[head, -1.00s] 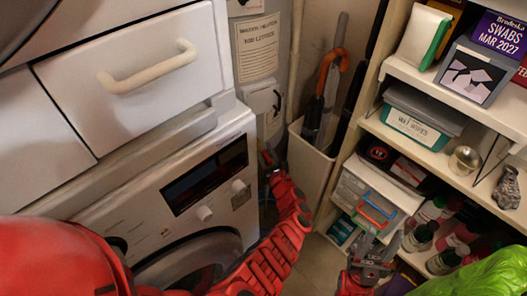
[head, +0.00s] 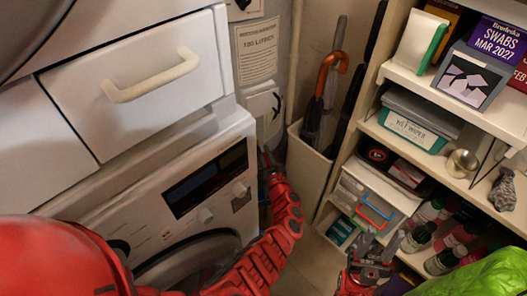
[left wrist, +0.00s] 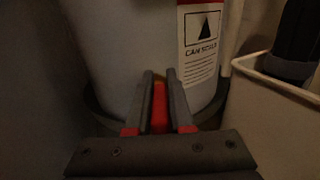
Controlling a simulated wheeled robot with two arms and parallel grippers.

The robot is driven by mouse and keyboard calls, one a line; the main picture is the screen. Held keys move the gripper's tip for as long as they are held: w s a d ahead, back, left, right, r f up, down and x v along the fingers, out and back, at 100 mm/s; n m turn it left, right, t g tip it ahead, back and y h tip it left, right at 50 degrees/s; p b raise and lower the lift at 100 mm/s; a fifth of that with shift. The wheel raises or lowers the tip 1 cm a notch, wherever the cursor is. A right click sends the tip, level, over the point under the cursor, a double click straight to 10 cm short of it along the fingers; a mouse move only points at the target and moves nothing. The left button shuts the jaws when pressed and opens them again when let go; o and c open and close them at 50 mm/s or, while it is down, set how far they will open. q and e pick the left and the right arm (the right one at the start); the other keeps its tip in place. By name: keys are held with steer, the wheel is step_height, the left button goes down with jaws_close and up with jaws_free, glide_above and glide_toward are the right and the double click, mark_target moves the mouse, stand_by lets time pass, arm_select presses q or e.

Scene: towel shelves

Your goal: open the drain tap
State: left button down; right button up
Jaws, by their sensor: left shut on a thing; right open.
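My left gripper (head: 266,158) reaches into the narrow gap between the washing machine and the white bin. In the left wrist view, its two dark fingers (left wrist: 160,108) are shut on a red piece (left wrist: 159,106), which looks like the drain tap's handle. It sits at the foot of a pale cylindrical tank (left wrist: 125,45) with a "can scald" label (left wrist: 202,45). The rest of the tap is hidden by the fingers and shadow. In the head view the tap cannot be made out. My right gripper (head: 373,262) is open and empty in front of the shelves.
The washing machine (head: 190,190) stands left of the gap, below a drawer (head: 140,85). The white bin (head: 308,170) with umbrellas (head: 325,85) stands close on the right. Shelves (head: 450,95) with boxes and bottles fill the right side.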

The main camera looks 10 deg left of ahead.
mark_target(269, 163)
arm_select(q)
steer(key=c, duration=0.8)
jaws_free()
steer(key=p+v, duration=0.2)
steer(key=v, duration=0.1)
steer(key=p+v, duration=0.1)
steer(key=v, duration=0.1)
steer(key=shift+d+r, duration=0.1)
steer(key=shift+r, duration=0.2)
steer(key=p+v, duration=0.2)
steer(key=v, duration=1)
steer(key=shift+s+f, duration=0.15)
steer(key=shift+f, duration=0.2)
steer(key=shift+d, duration=0.1)
